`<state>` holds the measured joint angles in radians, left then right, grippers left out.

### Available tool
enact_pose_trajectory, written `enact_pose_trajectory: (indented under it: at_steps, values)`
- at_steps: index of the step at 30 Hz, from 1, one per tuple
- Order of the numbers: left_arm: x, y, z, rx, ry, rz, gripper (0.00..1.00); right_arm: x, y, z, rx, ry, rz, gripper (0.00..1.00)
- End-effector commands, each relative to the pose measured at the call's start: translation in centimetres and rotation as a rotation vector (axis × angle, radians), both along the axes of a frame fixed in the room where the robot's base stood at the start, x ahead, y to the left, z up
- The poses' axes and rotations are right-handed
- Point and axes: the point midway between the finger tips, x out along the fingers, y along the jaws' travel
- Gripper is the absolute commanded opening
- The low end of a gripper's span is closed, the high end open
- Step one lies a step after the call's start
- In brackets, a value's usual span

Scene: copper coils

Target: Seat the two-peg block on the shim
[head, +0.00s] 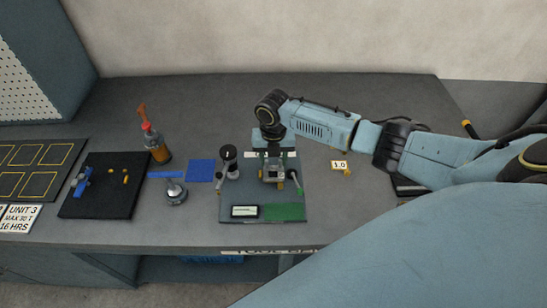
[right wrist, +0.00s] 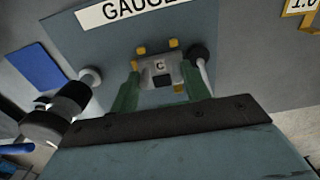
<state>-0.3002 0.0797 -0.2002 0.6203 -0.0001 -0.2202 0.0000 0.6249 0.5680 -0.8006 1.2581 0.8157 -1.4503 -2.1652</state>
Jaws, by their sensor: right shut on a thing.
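The grey block marked C (right wrist: 160,68) is between the green fingers of my right gripper (right wrist: 162,84), which is shut on it. Gold pieces show along its upper edge, and one shows below. In the head view my right gripper (head: 273,166) points down over the gauge plate, with the grey block (head: 273,174) low between its fingers. I cannot tell whether the block touches what is under it. The shim cannot be made out clearly; a yellow-framed tag reading 1.0 (head: 339,164) lies to the right. My left gripper is not in view.
The gauge plate (head: 235,197) bears a green patch (head: 284,212), a small display (head: 244,211) and dark round-headed posts beside the gripper. To its left are a blue square (head: 201,170), a round metal stand (head: 176,192), a bottle (head: 157,146) and a black mat (head: 105,205).

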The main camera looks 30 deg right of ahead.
Motion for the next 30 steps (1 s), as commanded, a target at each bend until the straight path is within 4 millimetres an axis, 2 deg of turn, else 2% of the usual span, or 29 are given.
enact_pose_trajectory:
  at_steps: [23, 24, 28, 30]
  values:
    - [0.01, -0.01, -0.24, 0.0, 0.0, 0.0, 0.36, 0.1, 0.03, -0.59, 0.001, -0.003, 0.0, 0.21]
    - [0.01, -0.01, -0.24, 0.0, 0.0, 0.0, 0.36, 0.1, 0.03, -0.59, 0.001, -0.003, 0.0, 0.52]
    - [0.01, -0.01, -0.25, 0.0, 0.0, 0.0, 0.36, 0.08, 0.03, -0.61, 0.001, -0.002, 0.0, 0.69]
    - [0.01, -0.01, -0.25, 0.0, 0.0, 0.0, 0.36, 0.06, 0.02, -0.63, 0.0, -0.001, 0.0, 0.72]
